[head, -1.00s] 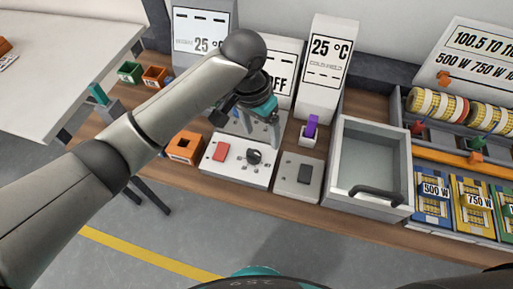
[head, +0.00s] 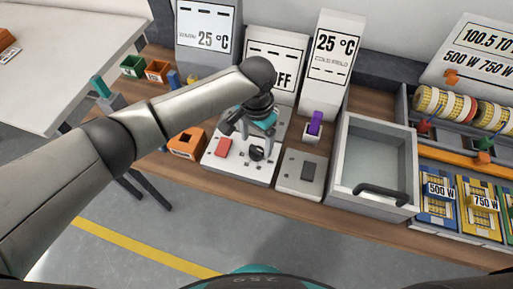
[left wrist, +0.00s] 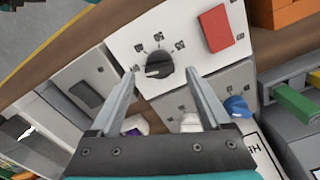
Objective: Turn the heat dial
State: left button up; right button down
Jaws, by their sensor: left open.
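The heat dial, a round black knob (head: 256,153), sits on a white control panel (head: 236,172) beside a red rectangular switch (head: 222,147). In the left wrist view the dial (left wrist: 158,66) has a pale pointer mark and several small printed symbols around it. The red switch (left wrist: 215,28) is to its right there. My left gripper (head: 258,137) is open above the panel, close to the dial. In the left wrist view its two fingers (left wrist: 160,88) spread on either side of the dial, apart from it. My right gripper is not in view.
A grey panel with a dark switch (head: 308,171) is right of the dial's panel.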

aim_at(256, 148)
pick_arm(q)
jog(key=shift+f, duration=1.85)
grip_shut()
